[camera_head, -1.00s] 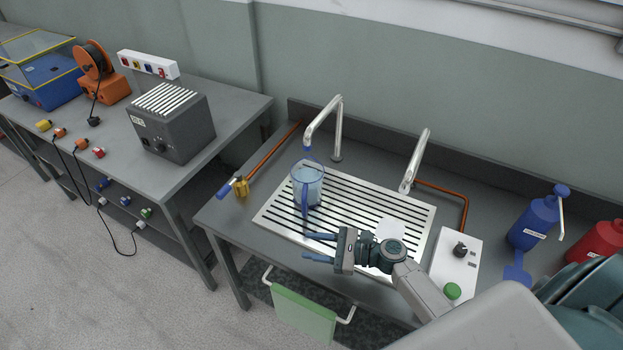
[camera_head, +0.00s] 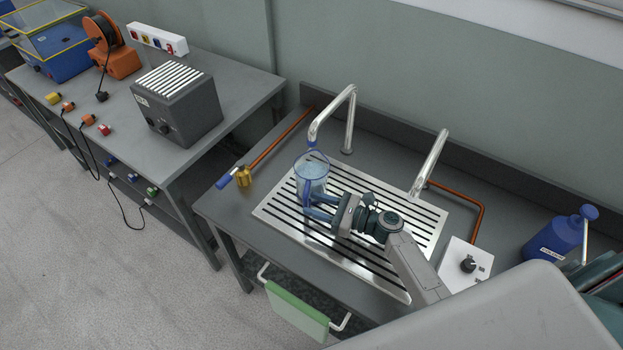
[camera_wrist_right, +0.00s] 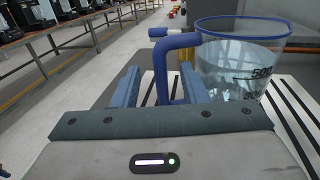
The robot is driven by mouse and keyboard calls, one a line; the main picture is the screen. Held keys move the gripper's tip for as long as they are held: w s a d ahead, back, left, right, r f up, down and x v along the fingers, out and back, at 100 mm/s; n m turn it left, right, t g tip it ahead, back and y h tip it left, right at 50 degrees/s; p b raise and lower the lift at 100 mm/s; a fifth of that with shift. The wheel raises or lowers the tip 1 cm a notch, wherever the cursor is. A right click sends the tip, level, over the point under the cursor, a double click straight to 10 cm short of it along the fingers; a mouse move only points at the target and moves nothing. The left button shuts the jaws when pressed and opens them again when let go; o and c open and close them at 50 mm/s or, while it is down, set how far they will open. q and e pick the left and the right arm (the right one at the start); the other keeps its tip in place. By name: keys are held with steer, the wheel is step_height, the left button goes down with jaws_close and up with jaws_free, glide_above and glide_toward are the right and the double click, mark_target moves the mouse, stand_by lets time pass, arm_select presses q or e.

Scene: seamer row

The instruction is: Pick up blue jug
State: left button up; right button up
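The blue jug (camera_head: 311,173) is a clear measuring jug with a blue rim and blue handle. It stands upright on the slatted metal drain grate (camera_head: 275,215), below the left tap's spout. My right gripper (camera_head: 318,207) is at the handle on the jug's near side. In the right wrist view, the jug (camera_wrist_right: 245,65) is at the upper right, and its handle (camera_wrist_right: 161,70) lies between the two fingers (camera_wrist_right: 158,88). The fingers are apart, with gaps visible beside the handle. My left gripper is not in view.
Two metal taps (camera_head: 349,120) (camera_head: 431,162) rise behind the grate. A brass valve with a blue handle (camera_head: 243,177) is to the left. A control box (camera_head: 465,262) and a blue bottle (camera_head: 560,240) are to the right. A green towel (camera_head: 297,310) hangs in front.

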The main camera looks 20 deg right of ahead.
steer(key=x, duration=0.5)
steer(key=shift+w+a, duration=0.2)
steer(key=shift+s+d, duration=0.1)
jaws_close()
stand_by(1.1)
